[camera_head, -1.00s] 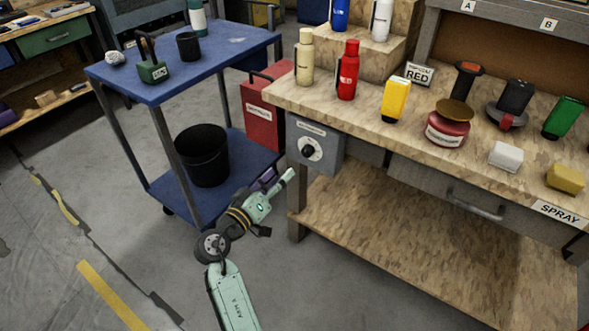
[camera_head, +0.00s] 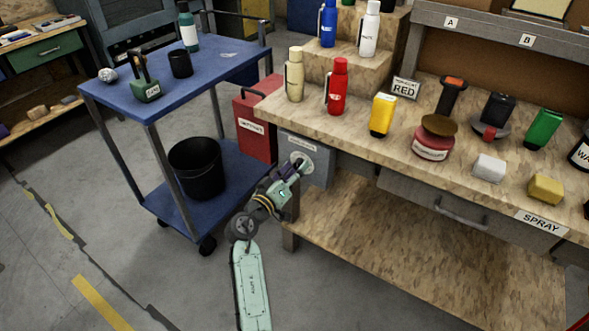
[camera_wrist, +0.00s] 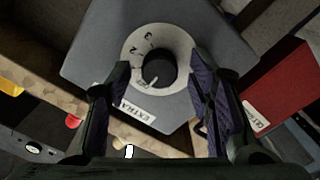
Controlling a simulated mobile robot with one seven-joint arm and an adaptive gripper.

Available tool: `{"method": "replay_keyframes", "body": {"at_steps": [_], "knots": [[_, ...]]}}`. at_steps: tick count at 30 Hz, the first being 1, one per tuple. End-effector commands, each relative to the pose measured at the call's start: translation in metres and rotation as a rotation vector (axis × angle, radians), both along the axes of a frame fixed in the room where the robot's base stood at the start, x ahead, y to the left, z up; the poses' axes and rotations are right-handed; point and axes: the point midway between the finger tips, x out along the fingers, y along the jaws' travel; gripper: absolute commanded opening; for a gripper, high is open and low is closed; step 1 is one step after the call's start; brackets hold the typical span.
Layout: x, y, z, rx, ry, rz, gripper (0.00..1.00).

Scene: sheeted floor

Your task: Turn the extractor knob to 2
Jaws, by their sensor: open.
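The extractor knob (camera_wrist: 159,70) is a black round knob on a white dial (camera_wrist: 184,45) with printed numbers, mounted on a grey box (camera_wrist: 95,50). In the wrist view the dial appears turned round, with 2 and 3 at its upper left and the label (camera_wrist: 138,113) below. My gripper (camera_wrist: 160,85) is open, its two dark padded fingers on either side of the knob with gaps between. In the head view my gripper (camera_head: 298,168) is in front of the grey box (camera_head: 318,160) under the bench corner and hides most of the knob.
The wooden bench (camera_head: 350,130) carries bottles and sanding tools above the box. A blue cart (camera_head: 190,70) with a black bin (camera_head: 197,168) is further left. The floor in front is clear.

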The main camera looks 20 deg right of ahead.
Motion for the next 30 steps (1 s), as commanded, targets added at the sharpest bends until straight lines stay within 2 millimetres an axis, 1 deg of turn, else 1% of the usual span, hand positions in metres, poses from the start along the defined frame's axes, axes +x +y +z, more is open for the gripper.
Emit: {"method": "replay_keyframes", "body": {"at_steps": [3, 24, 30], "knots": [[-0.0002, 0.0000, 0.0000, 0.000, 0.000, 0.000, 0.48], [-0.0003, 0.0003, 0.0002, 0.001, -0.001, 0.000, 0.01], [-0.0004, 0.0002, -0.0010, 0.005, -0.007, -0.001, 0.00]]}}
